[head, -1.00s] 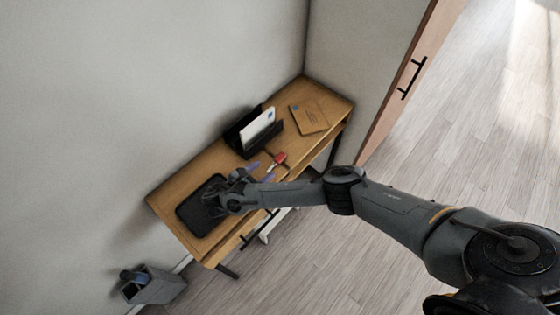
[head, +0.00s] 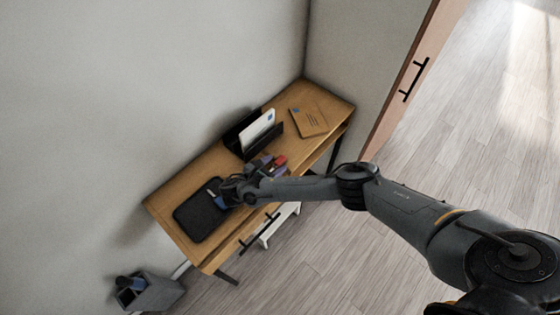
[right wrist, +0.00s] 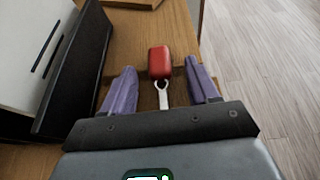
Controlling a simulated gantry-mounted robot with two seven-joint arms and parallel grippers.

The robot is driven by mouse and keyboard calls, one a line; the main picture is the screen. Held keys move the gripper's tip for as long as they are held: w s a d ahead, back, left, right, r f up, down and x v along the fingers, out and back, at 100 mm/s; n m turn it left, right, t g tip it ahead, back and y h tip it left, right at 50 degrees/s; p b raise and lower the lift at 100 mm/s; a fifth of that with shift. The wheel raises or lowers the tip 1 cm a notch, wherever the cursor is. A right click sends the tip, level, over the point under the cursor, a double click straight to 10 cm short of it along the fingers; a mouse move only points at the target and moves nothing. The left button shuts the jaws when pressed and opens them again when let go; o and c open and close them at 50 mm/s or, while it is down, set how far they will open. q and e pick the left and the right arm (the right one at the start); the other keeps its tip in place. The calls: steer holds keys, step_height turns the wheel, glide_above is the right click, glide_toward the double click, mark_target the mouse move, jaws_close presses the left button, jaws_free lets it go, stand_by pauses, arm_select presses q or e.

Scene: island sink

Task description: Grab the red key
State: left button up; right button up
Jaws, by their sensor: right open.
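The red key (head: 281,160) lies on the wooden desk in front of the black letter holder. In the right wrist view, its red head (right wrist: 159,62) is just beyond the fingertips, and its pale metal part (right wrist: 162,95) points back between the fingers. My right gripper (right wrist: 161,78) is open, with one purple finger on each side of the key's line and nothing held. In the head view, my right gripper (head: 272,165) is low over the desk next to the key. My left gripper is not in view.
A black letter holder (head: 238,136) with a white envelope (head: 258,127) stands close by. A brown envelope (head: 309,121) lies at the desk's far end. A dark tray (head: 197,218) with a small blue item (head: 213,187) is at the near end. A grey bin (head: 157,287) stands on the floor.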

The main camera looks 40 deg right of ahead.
steer(key=c, duration=1.1)
jaws_close()
steer(key=shift+r, duration=0.15)
